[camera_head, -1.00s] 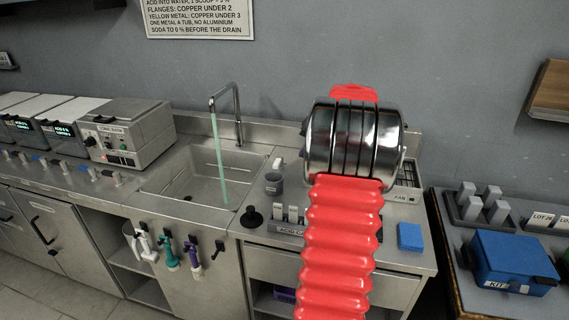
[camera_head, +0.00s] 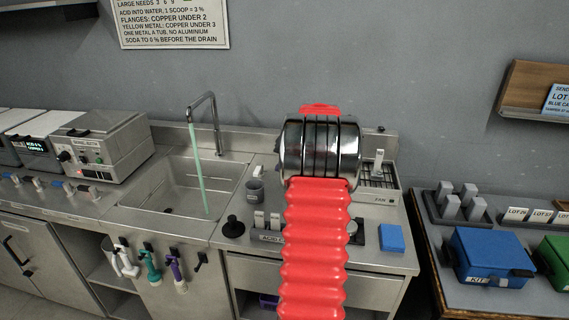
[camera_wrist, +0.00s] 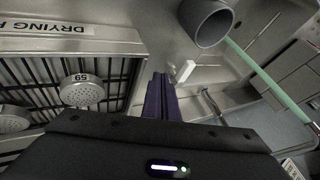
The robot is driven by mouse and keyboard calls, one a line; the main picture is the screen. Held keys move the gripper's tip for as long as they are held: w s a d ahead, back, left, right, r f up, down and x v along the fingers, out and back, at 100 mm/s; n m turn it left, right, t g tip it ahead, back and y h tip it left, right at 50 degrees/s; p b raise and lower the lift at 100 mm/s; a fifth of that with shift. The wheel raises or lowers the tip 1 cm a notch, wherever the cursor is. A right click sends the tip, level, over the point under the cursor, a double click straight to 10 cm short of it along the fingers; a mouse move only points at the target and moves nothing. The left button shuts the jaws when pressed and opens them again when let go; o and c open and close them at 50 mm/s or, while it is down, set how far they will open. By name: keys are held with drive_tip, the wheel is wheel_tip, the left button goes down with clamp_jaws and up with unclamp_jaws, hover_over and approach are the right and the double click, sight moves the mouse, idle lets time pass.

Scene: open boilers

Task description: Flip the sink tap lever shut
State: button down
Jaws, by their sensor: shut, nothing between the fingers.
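The sink tap (camera_head: 214,115) is a tall bent metal spout, and a green stream (camera_head: 200,175) runs from it into the sink (camera_head: 215,205). A small white lever (camera_head: 258,170) stands by the sink's right rim, behind a grey cup. In the wrist view the white lever (camera_wrist: 183,71) is just right of my gripper (camera_wrist: 160,76), with a visible gap. My gripper's dark purple fingers are shut and empty. The green stream also shows in the wrist view (camera_wrist: 265,75). In the head view my arm hides the gripper.
The grey cup (camera_wrist: 207,22) is close beyond the lever in the wrist view. A drying rack (camera_wrist: 60,65) holding round pieces fills the left side there. In the head view, a grey boxy unit (camera_head: 100,145) stands left of the sink, and a blue block (camera_head: 391,238) lies right.

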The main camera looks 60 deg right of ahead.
sight(258, 171)
drive_tip(key=x, duration=0.4)
drive_tip(key=shift+f, duration=0.15)
drive_tip(key=shift+w+a, duration=0.25)
drive_tip(key=shift+w, duration=0.3)
drive_tip(key=shift+w+a, duration=0.25)
drive_tip(key=shift+w, duration=0.35)
drive_tip(key=shift+w+a, duration=0.3)
drive_tip(key=shift+w, duration=0.4)
